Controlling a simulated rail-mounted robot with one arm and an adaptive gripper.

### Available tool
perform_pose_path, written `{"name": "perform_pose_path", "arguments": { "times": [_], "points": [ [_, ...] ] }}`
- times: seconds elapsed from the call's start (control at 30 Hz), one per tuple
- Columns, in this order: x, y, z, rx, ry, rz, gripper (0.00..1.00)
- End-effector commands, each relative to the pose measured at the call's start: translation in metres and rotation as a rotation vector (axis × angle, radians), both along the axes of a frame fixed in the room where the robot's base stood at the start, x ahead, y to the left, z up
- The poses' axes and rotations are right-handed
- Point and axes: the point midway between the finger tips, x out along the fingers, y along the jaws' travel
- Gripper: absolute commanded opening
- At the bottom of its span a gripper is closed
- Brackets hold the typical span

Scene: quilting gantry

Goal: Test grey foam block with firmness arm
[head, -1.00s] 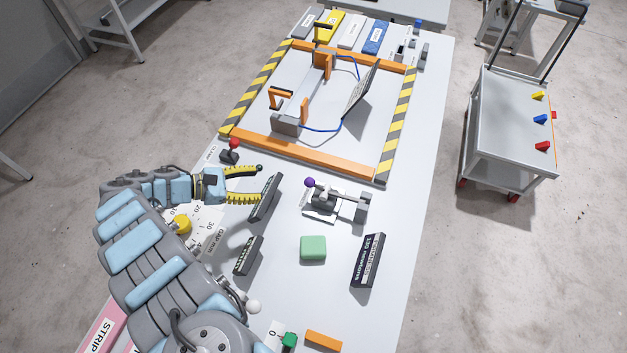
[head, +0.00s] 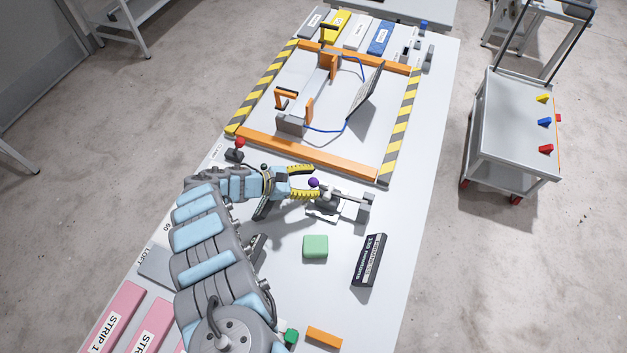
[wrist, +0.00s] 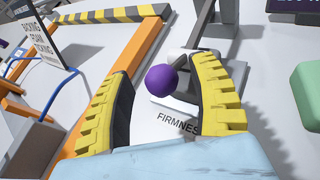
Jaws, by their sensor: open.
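The firmness arm is a small grey lever device (head: 345,207) on a white plate, with a purple ball knob (head: 314,183) at its left end. My gripper (head: 317,181) is open, its yellow fingers on either side of the knob. In the wrist view the knob (wrist: 161,80) lies between the fingers, with gaps on both sides, above the partly covered label "FIRMNES". I cannot pick out a foam block on the firmness arm. A grey bar (head: 315,22) lies at the table's far end, but I cannot tell whether it is the grey foam block.
A green block (head: 315,246) and a black display (head: 369,260), apparently reading 130 newtons, stand nearer me. An orange frame with striped sides (head: 302,149) lies beyond. A red-knobbed lever (head: 238,143) stands left of my gripper. Pink strips (head: 112,315) lie at front left.

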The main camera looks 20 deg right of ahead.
Motion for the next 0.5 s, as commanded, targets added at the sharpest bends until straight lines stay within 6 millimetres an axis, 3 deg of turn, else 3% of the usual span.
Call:
{"name": "perform_pose_path", "arguments": {
  "times": [0.4, 0.5],
  "points": [
    [-0.0012, -0.0063, -0.0025, -0.001, 0.001, -0.001, 0.6],
    [-0.0014, -0.0063, -0.0026, -0.001, 0.001, -0.001, 0.31]
  ]
}}
